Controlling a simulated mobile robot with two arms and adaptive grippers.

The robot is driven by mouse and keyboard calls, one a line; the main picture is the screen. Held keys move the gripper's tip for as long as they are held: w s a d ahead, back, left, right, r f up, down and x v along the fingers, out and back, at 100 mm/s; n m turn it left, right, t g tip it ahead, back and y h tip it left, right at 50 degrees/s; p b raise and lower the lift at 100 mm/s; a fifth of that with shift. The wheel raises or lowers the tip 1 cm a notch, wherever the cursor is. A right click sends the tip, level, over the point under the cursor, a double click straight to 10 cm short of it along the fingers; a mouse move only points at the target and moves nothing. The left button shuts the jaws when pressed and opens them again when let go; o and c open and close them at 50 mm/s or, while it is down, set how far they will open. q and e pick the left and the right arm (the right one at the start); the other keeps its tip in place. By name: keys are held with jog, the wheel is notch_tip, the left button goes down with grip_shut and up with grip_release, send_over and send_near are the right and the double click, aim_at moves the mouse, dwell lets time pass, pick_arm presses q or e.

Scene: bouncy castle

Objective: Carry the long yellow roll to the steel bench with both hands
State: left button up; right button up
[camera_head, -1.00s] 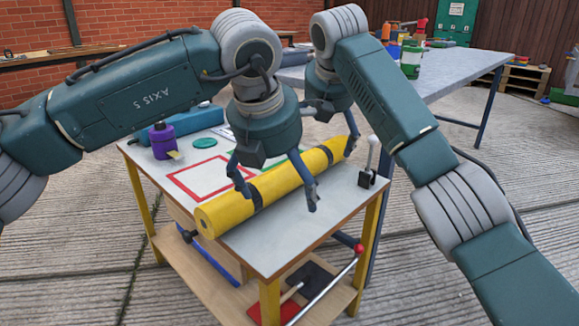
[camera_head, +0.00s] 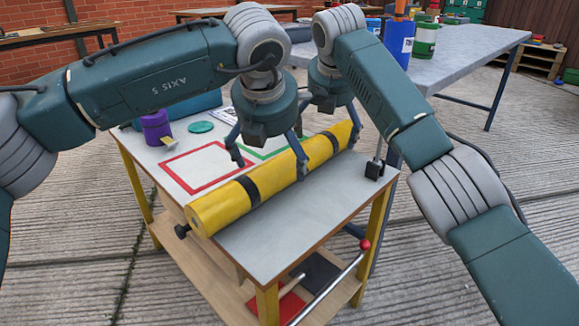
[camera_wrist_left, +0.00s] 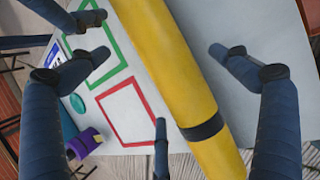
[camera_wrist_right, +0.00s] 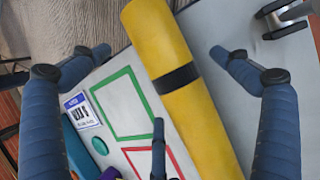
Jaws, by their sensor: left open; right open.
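The long yellow roll (camera_head: 265,183) with black bands lies diagonally on a small white-topped table (camera_head: 290,235). Its near left end reaches the table's edge. My left gripper (camera_head: 270,166) is open above the roll's middle, with fingers on either side. In the left wrist view the roll (camera_wrist_left: 172,60) passes between the spread fingers. My right gripper (camera_head: 327,134) is open over the roll's far part, partly hidden behind the left one. In the right wrist view the roll (camera_wrist_right: 165,40) also runs between open fingers. The grey steel bench (camera_head: 455,62) stands behind, to the right.
Blue (camera_head: 397,45) and green (camera_head: 424,40) containers stand on the bench.

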aim_at(276, 158)
pick_arm(q)
jog(key=shift+x, duration=2.7)
pick_arm(e)
jog(key=shift+x, duration=2.6)
pick_arm(q)
jog(key=shift+c, duration=0.5)
pick_arm(e)
jog(key=shift+c, duration=0.5)
pick_arm(q)
jog(key=shift+r, duration=0.1)
jog(key=c, duration=2)
pick_arm(e)
jog(key=c, duration=2)
pick_arm(q)
jog(key=shift+o, duration=0.2)
jog(key=shift+r, duration=0.1)
pick_arm(e)
jog(key=shift+w+r, duration=0.1)
